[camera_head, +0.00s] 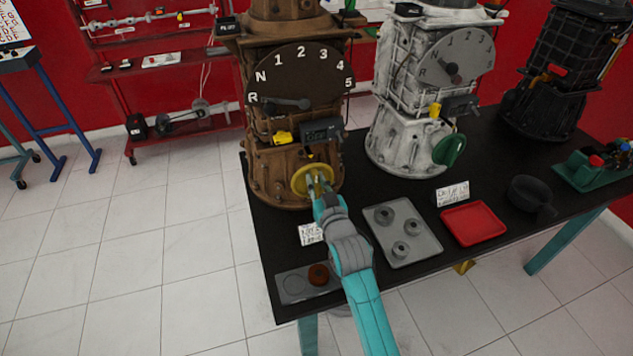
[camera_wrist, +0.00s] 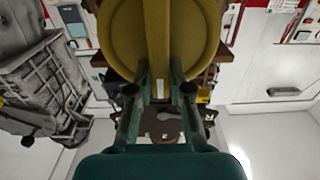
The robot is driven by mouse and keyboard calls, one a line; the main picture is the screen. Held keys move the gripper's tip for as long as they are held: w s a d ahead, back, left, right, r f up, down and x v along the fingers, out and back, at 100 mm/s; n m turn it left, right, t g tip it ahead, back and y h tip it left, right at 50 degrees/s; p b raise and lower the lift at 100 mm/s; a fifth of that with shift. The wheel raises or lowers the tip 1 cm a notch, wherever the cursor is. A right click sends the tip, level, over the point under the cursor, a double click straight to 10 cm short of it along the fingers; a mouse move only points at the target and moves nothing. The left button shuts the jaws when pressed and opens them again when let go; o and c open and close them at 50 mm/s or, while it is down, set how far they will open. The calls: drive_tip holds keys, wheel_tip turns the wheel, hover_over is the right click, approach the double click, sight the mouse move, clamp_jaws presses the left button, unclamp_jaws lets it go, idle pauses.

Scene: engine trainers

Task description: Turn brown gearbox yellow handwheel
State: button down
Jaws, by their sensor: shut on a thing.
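The brown gearbox (camera_head: 264,128) stands upright at the left end of the black table, with a dark dial marked R, N and 1 to 5. Its yellow handwheel (camera_head: 301,182) is low on the front. The handwheel fills the upper middle of the wrist view (camera_wrist: 122,38), with a raised bar across its face. My gripper (camera_head: 318,183) reaches it from the front, and its fingers (camera_wrist: 159,82) are shut on the handwheel's bar. The exact finger contact is partly hidden by the fingers. The dial lever (camera_head: 290,104) points left toward R.
A white gearbox (camera_head: 393,135) with a green handwheel (camera_head: 449,150) stands to the right, and a black gearbox (camera_head: 545,110) beyond it. A grey tray (camera_head: 417,248), a red tray (camera_head: 474,224) and a black bowl (camera_head: 530,189) lie along the front of the table.

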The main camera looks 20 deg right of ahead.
drive_tip(key=shift+m, duration=0.3)
drive_tip(key=shift+d+f+m, duration=0.45)
drive_tip(key=shift+f+m, duration=0.1)
drive_tip(key=shift+m, duration=2.75)
drive_tip(key=shift+d+f+m, duration=0.4)
drive_tip(key=shift+f+m, duration=0.1)
drive_tip(key=shift+m, duration=2.8)
drive_tip(key=shift+d+f+m, duration=0.45)
drive_tip(key=shift+f+m, duration=0.1)
drive_tip(key=shift+m, duration=2.75)
drive_tip(key=c, duration=1.1)
unclamp_jaws()
